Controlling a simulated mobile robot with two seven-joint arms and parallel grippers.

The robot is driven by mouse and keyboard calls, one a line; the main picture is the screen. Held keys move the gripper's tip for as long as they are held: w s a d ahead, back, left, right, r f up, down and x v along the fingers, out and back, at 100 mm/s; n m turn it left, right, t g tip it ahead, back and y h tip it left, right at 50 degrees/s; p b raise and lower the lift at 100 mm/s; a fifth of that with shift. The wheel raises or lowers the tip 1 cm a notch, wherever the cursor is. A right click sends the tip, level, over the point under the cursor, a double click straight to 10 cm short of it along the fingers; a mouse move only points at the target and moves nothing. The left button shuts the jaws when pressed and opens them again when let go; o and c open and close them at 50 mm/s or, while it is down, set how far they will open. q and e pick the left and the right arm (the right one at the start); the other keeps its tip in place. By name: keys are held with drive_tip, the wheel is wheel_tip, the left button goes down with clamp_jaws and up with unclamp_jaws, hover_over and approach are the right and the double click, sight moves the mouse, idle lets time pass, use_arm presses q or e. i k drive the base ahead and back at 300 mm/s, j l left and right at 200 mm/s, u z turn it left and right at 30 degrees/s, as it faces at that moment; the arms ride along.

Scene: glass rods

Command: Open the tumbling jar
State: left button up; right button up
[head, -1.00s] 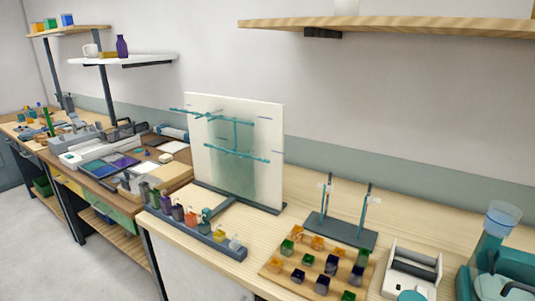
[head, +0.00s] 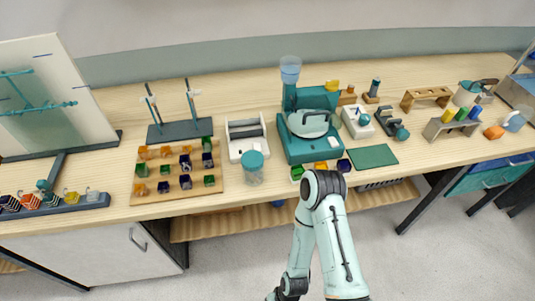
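A clear jar with a teal lid (head: 253,163), likely the tumbling jar, stands upright near the front edge of the table, and its lid appears to be on. It is just in front of a white device with a dark roller (head: 246,135). One of my arms comes in from the bottom, with its bent joint in front of the table edge, to the right of the jar. Neither gripper's fingers show, and nothing of mine touches the jar.
A wooden tray of coloured cubes (head: 151,188) lies left of the jar. A teal machine with a round lid (head: 296,151) stands to its right, with small cubes in front. A dark green mat (head: 372,157) lies further right.

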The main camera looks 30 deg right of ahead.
sight(255, 178)
drive_tip(key=z, duration=0.9)
